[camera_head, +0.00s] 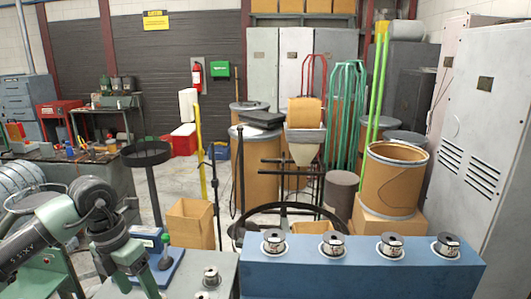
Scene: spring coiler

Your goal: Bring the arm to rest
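A grey-green jointed arm (95,205) comes in from the lower left. It rises to a rounded elbow, then bends down toward the bottom edge, left of the grey bench. No gripper fingers show on it, and I cannot see it holding anything. No right arm or right gripper shows in the head view.
A blue block (360,275) bears several wire spools (335,243) at front right. Left of it is a grey bench top (222,265) with small spools. Behind stand an open cardboard box (190,222), a fibre drum (388,182) and a black round-topped stand (146,155). Grey cabinets (490,130) bound the right.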

